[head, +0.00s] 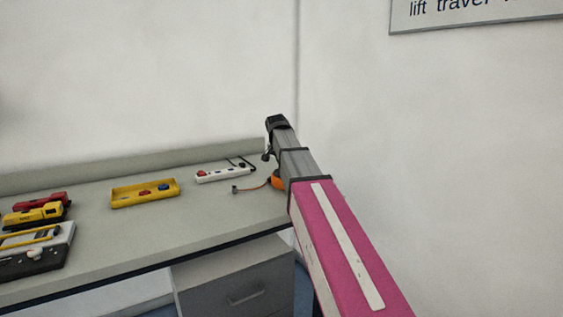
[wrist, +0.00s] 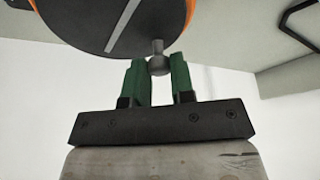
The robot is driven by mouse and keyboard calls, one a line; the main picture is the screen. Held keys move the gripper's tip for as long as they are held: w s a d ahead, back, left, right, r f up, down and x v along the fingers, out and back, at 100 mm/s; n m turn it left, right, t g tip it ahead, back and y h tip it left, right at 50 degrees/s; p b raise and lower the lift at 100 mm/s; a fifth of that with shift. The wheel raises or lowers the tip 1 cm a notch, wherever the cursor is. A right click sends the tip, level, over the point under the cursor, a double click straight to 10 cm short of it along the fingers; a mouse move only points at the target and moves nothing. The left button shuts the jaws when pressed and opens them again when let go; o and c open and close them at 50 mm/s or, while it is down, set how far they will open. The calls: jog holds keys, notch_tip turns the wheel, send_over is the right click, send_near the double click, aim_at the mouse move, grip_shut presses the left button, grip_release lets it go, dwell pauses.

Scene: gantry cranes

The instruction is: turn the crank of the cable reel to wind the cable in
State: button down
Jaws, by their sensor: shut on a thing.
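The cable reel (head: 278,182) is orange and stands at the right end of the bench, partly hidden by my arm in the head view. In the wrist view its dark round face with an orange rim (wrist: 112,22) fills the top. A small grey crank knob (wrist: 158,62) sits at the lower edge of that face. My gripper (wrist: 157,72) has green fingers, one on each side of the knob, and is shut on it. A thin reddish cable (head: 252,187) runs left from the reel to a small dark end piece (head: 235,189) on the bench.
A white control box (head: 222,175) with a black cord lies behind the cable. A yellow tray (head: 145,193) with red and blue items is further left. Red and yellow models (head: 38,212) stand at the far left. The bench (head: 190,229) is clear in front.

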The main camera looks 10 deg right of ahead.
jog(key=m, duration=0.2)
jog(key=d+m+g+h, duration=0.1)
jog(key=m, duration=0.1)
jog(key=shift+w+d, duration=0.1)
jog(key=shift+d, duration=0.1)
jog(key=shift+d+m+g+h, duration=0.15)
jog(key=shift+d+m+g, duration=0.15)
jog(key=shift+m, duration=0.55)
jog(key=shift+d+m+g+h, duration=0.15)
jog(key=shift+m+g, duration=0.25)
jog(key=shift+m, duration=0.45)
jog(key=shift+s, duration=0.2)
jog(key=c, duration=1)
grip_release()
jog(key=v, duration=1)
jog(key=shift+a+r, duration=0.1)
jog(key=shift+r, duration=0.25)
